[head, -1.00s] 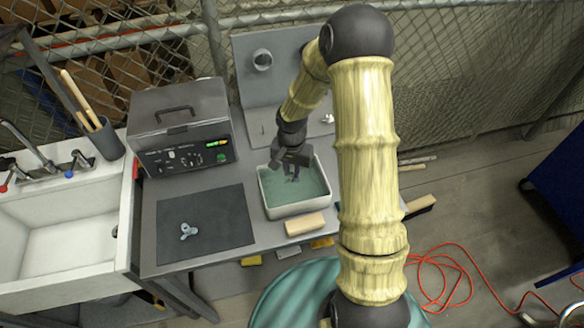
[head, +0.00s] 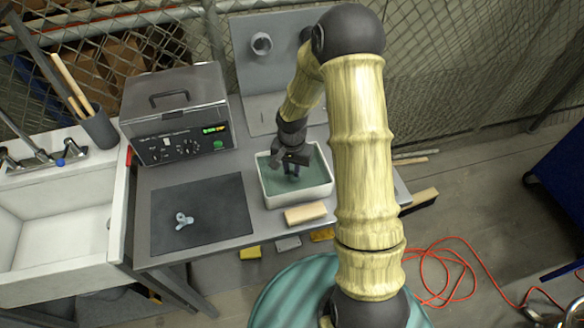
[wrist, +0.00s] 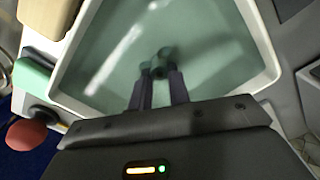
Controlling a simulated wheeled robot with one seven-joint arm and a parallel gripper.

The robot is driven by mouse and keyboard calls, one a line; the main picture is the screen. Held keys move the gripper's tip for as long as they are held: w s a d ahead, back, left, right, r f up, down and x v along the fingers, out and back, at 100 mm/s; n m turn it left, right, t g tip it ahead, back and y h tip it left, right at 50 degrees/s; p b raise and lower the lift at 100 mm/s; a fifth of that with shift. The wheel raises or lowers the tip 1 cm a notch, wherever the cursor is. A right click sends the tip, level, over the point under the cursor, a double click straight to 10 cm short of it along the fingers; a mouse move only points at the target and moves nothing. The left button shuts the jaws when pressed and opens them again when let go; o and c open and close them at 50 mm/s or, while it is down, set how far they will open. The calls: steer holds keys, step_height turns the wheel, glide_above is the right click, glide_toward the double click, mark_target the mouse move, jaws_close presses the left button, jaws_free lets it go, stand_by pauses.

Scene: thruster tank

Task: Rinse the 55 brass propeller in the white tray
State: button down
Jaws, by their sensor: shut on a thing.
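The white tray (head: 322,193) stands on the bench, filled with greenish liquid; its rim also shows in the wrist view (wrist: 262,40). My gripper (head: 290,170) points down inside the tray outline. In the wrist view my gripper's (wrist: 159,85) two fingers are shut on a small dark, greenish-tinted propeller (wrist: 161,61). It is over or in the liquid; how deep I cannot tell. Its brass colour and any number do not show. A second, pale grey propeller (head: 184,221) lies on the dark mat (head: 220,210), left of the tray.
A grey control box with a handle (head: 176,110) stands behind the mat. A white sink (head: 60,235) is at the left. A tan block (head: 305,214) lies in front of the tray. In the wrist view a red knob (wrist: 27,135) and green block (wrist: 33,76) sit outside the tray.

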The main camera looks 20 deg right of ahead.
steer(key=shift+d, duration=0.15)
stand_by(0.3)
steer(key=shift+d, duration=0.7)
steer(key=shift+a, duration=0.1)
steer(key=shift+a, duration=0.75)
step_height(320, 180, up, 9)
steer(key=p, duration=0.6)
steer(key=shift+f+p, duration=0.2)
steer(key=shift+p, duration=0.1)
stand_by(1.7)
step_height(320, 180, up, 4)
steer(key=p, duration=0.3)
